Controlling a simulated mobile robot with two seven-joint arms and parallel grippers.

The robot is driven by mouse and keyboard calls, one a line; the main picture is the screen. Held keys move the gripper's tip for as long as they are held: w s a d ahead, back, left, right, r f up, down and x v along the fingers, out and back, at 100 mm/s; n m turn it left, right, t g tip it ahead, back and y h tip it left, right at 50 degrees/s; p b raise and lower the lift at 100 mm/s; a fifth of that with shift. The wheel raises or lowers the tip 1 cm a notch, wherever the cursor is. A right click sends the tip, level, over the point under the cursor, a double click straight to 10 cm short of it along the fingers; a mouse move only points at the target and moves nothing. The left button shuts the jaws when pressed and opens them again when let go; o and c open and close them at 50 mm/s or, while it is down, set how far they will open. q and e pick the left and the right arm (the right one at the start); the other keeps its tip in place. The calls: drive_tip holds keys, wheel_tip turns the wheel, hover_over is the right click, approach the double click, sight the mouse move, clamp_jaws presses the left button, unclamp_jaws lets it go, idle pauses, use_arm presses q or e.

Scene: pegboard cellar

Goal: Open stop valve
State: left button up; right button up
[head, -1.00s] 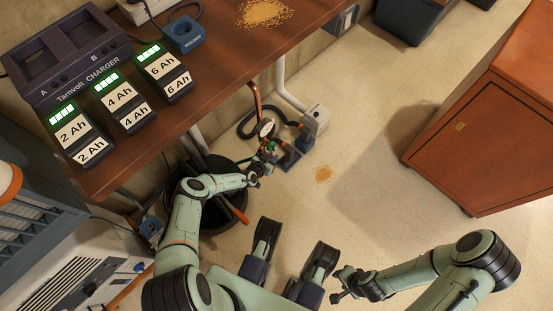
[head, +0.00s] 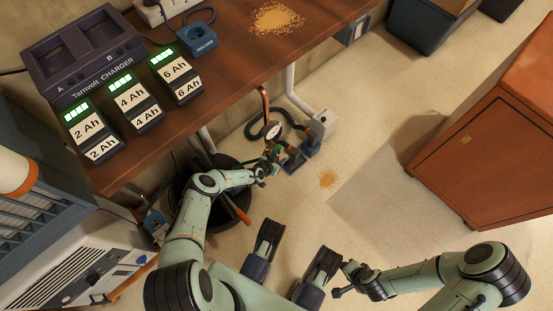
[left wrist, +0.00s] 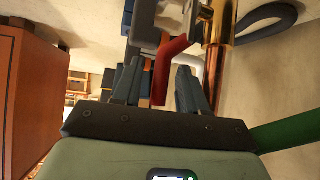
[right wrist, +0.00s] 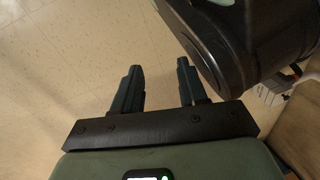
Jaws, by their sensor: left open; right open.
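The stop valve shows in the left wrist view as a red lever (left wrist: 170,68) on a grey and metal body beside a shiny copper pipe (left wrist: 220,28). My left gripper (left wrist: 158,80) is open, with the red lever between its two fingers. My right gripper (right wrist: 160,85) is open and empty above the floor.
A wooden workbench (head: 225,75) with a charger (head: 85,50) and batteries overhangs the pipework. A black bucket (head: 180,195) stands beside my left arm. A dark hose (head: 252,130) lies behind the gauge.

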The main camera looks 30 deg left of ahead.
drive_tip(key=w+a+r+t+p, duration=0.1)
drive_tip(key=w+r+t+p, duration=0.1)
drive_tip(key=w+r+p, duration=0.3)
use_arm(q)
drive_tip(key=p+v, duration=0.3)
drive_tip(key=v, duration=1)
drive_tip(key=shift+s, duration=0.15)
use_arm(e)
drive_tip(key=s+a+r+g+y, duration=0.1)
drive_tip(key=s+a+r, duration=0.3)
drive_tip(key=s, duration=0.4)
drive_tip(key=shift+r+n+g, duration=0.4)
drive_tip(key=shift+r+g, duration=0.4)
drive_tip(key=shift+r, duration=0.05)
use_arm(q)
drive_tip(key=shift+r, duration=0.1)
